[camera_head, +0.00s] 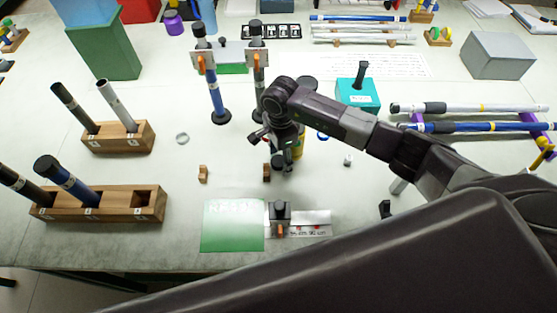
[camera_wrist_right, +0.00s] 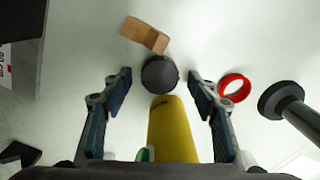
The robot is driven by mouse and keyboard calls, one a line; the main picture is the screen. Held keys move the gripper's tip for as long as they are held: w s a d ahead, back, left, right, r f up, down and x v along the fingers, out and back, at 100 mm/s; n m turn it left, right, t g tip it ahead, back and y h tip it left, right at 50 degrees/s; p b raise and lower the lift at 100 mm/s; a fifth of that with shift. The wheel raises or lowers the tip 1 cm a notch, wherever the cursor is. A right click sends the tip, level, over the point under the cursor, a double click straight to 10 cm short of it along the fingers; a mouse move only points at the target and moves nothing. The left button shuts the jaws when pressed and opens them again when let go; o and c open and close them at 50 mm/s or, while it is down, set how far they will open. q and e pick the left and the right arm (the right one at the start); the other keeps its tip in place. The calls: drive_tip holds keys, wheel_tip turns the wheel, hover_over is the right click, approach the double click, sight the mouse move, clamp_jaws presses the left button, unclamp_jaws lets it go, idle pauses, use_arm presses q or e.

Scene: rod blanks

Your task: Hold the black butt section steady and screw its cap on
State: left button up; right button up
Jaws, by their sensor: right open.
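In the head view, a two-slot stand (camera_head: 230,56) with orange clamps holds a blue section (camera_head: 215,92) and a dark section (camera_head: 258,75), both upright with black ends. The dark one looks like the black butt section; my right arm partly hides its lower part. My right gripper (camera_head: 284,160) is low over the table in front of the stand. In the right wrist view its two fingers (camera_wrist_right: 158,80) are open and apart. A round black cap (camera_wrist_right: 160,74) lies between the fingertips, not visibly touched. My left gripper is not in view.
A yellow cylinder (camera_wrist_right: 173,132) is near the cap, with a red ring (camera_wrist_right: 236,86) and wooden block (camera_wrist_right: 146,35) around it. Wooden racks (camera_head: 118,137) with upright rods stand left. A green mat (camera_head: 232,226) lies in front. A teal box (camera_head: 358,94) stands right.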

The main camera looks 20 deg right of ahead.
sight(280, 160)
drive_tip(key=shift+c, duration=0.3)
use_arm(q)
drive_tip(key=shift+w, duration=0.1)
use_arm(e)
drive_tip(key=c, duration=0.8)
drive_tip(key=shift+r, duration=0.1)
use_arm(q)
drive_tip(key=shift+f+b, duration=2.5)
use_arm(e)
wheel_tip(280, 160, up, 20)
